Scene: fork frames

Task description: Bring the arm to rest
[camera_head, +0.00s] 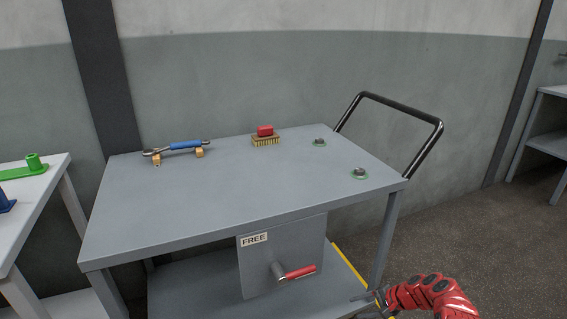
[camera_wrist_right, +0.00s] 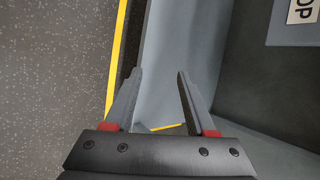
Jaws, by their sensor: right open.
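My right gripper (camera_head: 372,299) is at the lower right of the head view, beside the cart's front right corner and below its top. The red arm part behind it is mine. In the right wrist view the right gripper (camera_wrist_right: 160,72) has its two fingers apart, with nothing between them. My left gripper is in neither view.
A grey cart (camera_head: 235,190) carries a blue-handled wrench (camera_head: 186,145), a red-topped brush (camera_head: 265,135) and two small nuts (camera_head: 319,142). A panel labelled FREE has a red-handled crank (camera_head: 299,272). A white table (camera_head: 45,185) stands left. Open floor (camera_head: 480,240) lies right.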

